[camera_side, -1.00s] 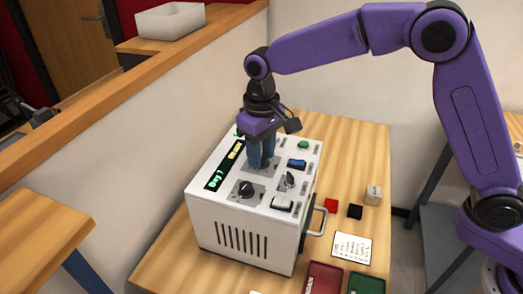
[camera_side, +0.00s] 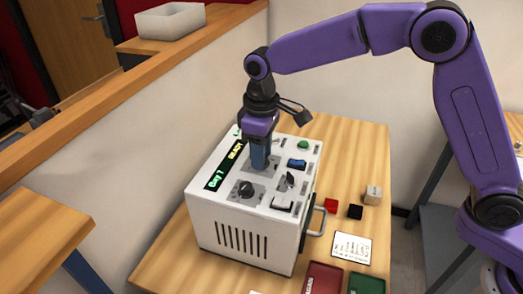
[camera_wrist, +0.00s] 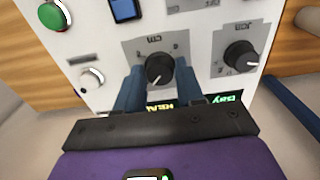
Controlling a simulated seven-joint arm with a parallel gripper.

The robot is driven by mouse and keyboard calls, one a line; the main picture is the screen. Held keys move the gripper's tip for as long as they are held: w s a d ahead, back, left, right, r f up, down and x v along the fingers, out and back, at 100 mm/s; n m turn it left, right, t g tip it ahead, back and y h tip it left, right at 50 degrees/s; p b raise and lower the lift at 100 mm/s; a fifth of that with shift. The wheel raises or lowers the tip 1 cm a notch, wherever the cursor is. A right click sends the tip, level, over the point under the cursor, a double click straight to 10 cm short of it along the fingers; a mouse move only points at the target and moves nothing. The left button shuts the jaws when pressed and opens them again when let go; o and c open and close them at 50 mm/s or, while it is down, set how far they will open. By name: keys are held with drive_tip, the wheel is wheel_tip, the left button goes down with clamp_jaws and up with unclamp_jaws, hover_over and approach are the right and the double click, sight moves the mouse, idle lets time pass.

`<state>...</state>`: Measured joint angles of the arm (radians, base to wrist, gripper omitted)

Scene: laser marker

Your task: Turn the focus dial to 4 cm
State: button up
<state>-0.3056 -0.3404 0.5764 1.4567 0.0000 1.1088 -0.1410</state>
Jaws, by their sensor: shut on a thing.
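The focus dial (camera_wrist: 160,66) is a black round knob marked "cm" on a grey plate on top of the white laser marker (camera_side: 245,240). In the wrist view its white pointer line is toward the lower edge of the knob; I cannot read the scale value. My gripper (camera_wrist: 158,78) points down over it, with one blue finger on each side, shut on the knob. In the side view my gripper (camera_side: 260,163) hides the knob. The display (camera_side: 224,167) shows green and yellow text, partly hidden by my gripper in the wrist view.
A second black dial, marked "JOB" (camera_wrist: 240,55), sits beside the focus dial. A blue switch (camera_side: 297,163), a green button (camera_side: 303,145) and a small lever (camera_side: 290,180) are close by. Blocks, a card (camera_side: 352,248) and trays lie on the table to the right.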

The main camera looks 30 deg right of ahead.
drive_tip(key=o, duration=1)
drive_tip(key=shift+o, duration=0.2)
wheel_tip(320, 180, up, 17)
drive_tip(key=shift+r, duration=0.2)
drive_tip(key=s+d+f+n, duration=0.1)
drive_tip(key=s+d+f, duration=0.4)
drive_tip(key=s+d, duration=0.3)
drive_tip(key=s+d+f+n, duration=0.1)
drive_tip(key=s+d+f, duration=0.4)
drive_tip(key=s+d, duration=0.3)
drive_tip(key=s+d+f+n, duration=0.1)
drive_tip(key=s+d+f, duration=0.5)
drive_tip(key=s, duration=0.9)
drive_tip(key=d, duration=0.2)
drive_tip(key=shift+d+n, duration=0.3)
drive_tip(key=shift+d, duration=0.1)
